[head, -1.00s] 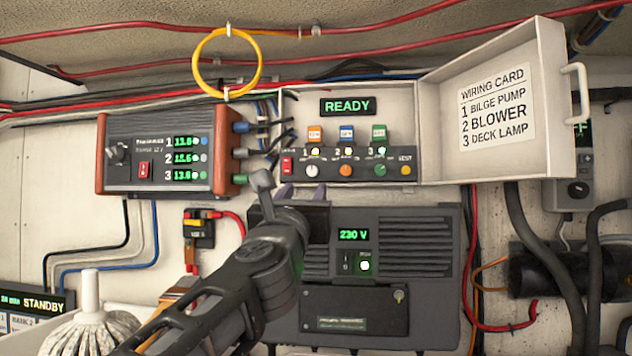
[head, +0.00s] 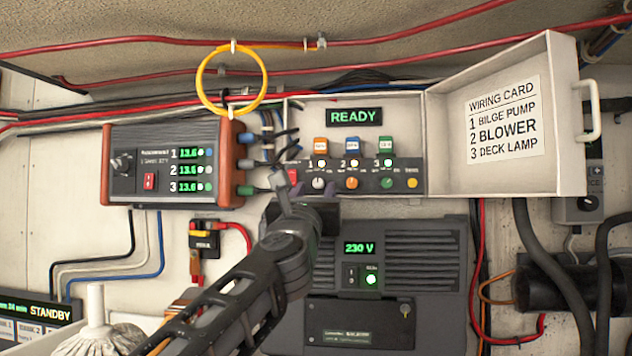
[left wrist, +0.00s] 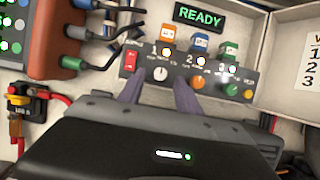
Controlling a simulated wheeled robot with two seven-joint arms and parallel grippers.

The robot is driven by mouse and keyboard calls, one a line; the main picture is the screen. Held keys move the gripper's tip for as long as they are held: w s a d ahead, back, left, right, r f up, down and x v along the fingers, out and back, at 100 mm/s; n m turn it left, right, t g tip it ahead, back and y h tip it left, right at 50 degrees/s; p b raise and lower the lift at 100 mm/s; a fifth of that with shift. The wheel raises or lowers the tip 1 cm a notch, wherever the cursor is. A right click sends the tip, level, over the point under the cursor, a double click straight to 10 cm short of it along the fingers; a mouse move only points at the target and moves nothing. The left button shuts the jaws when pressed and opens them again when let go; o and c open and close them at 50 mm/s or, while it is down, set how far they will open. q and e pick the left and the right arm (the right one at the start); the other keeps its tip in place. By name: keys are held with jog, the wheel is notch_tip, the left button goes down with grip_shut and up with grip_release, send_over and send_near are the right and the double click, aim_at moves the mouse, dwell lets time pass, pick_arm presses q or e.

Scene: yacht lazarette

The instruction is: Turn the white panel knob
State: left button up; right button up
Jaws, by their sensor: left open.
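The white panel knob (head: 318,183) is the first knob in the row on the lower strip of the open white box. It also shows in the left wrist view (left wrist: 161,73), under the number 1 and beside a red rocker switch. My left gripper (head: 312,192) is at the strip's lower edge, just below the white knob. In the left wrist view its two purple-grey fingers (left wrist: 158,91) are spread apart, one on each side below the knob, with nothing between them. Whether they touch the panel I cannot tell. My right gripper is not in view.
An orange knob (head: 352,183), a green knob (head: 387,183) and a yellow button (head: 412,183) sit close to the right. A READY display (head: 354,117) is above. The box's open lid (head: 565,130) stands out right. A dark 230 V unit (head: 440,270) lies below.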

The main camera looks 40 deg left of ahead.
pick_arm(q)
jog(key=shift+x, duration=0.75)
grip_shut()
